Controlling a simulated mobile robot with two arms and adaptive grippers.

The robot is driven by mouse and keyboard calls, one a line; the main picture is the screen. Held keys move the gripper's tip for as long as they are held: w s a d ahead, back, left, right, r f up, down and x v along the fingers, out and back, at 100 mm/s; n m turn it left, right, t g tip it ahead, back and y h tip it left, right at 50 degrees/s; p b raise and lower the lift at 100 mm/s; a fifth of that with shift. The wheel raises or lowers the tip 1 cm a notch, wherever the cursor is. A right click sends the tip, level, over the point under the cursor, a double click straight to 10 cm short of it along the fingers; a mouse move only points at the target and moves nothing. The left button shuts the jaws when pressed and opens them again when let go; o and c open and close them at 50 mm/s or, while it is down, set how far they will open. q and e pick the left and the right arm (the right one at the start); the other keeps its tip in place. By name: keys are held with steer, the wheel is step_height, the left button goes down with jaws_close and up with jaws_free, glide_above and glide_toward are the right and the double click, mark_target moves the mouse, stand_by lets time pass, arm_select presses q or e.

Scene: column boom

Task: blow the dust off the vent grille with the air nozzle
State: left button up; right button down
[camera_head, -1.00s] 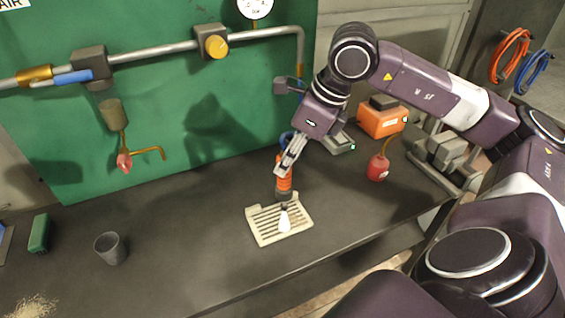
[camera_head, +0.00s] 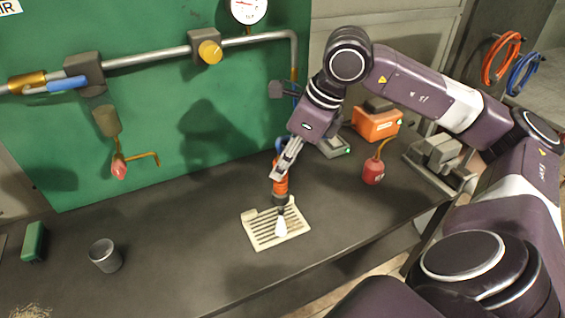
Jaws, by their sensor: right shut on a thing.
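The cream vent grille (camera_head: 263,236) lies flat on the dark bench top, with dark slots across it. My right gripper (camera_head: 281,176) is shut on the air nozzle (camera_head: 280,187), an orange and black body with a pale tip. The nozzle is held upright, tip down, over the upper middle of the grille. I cannot tell whether a small gap parts the pale tip from the slats. The tip and nozzle hide part of the grille. No dust on it can be made out clearly. My left gripper is not in view.
A grey cup (camera_head: 105,256) and a green block (camera_head: 34,241) stand at the left. Behind runs a green panel (camera_head: 200,130) with a pipe. An orange box (camera_head: 377,123), a red oil can (camera_head: 373,171) and a grey vise (camera_head: 438,156) stand at the right.

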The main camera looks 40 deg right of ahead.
steer(key=d+b, duration=0.2)
steer(key=s+d+b, duration=0.1)
steer(key=d, duration=0.1)
steer(key=shift+d+b, duration=0.1)
steer(key=shift+b, duration=0.25)
stand_by(1.1)
steer(key=w+p, duration=0.3)
steer(key=p, duration=0.1)
steer(key=shift+w+d, duration=0.4)
stand_by(1.0)
